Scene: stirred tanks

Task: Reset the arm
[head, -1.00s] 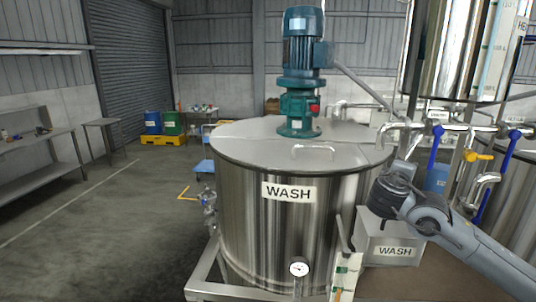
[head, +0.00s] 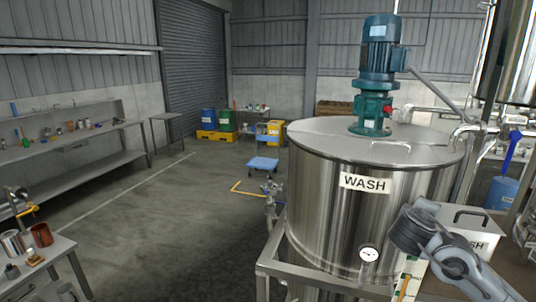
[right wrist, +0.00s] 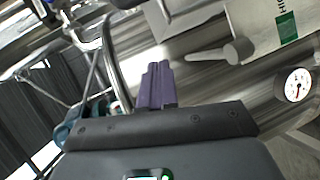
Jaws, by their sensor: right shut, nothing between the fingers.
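My right arm (head: 437,245) shows at the lower right of the head view, in front of the right side of the steel WASH tank (head: 335,215). No fingers can be made out there. In the right wrist view my right gripper (right wrist: 157,85) has its purple fingers together, with nothing between them. Steel surfaces and a round gauge (right wrist: 294,85) lie beyond the fingers. My left arm and gripper are out of view.
A teal motor (head: 380,60) stands on the tank lid. A steel bench (head: 90,160) and a small table (head: 45,255) stand at left. Open floor lies between them and the tank.

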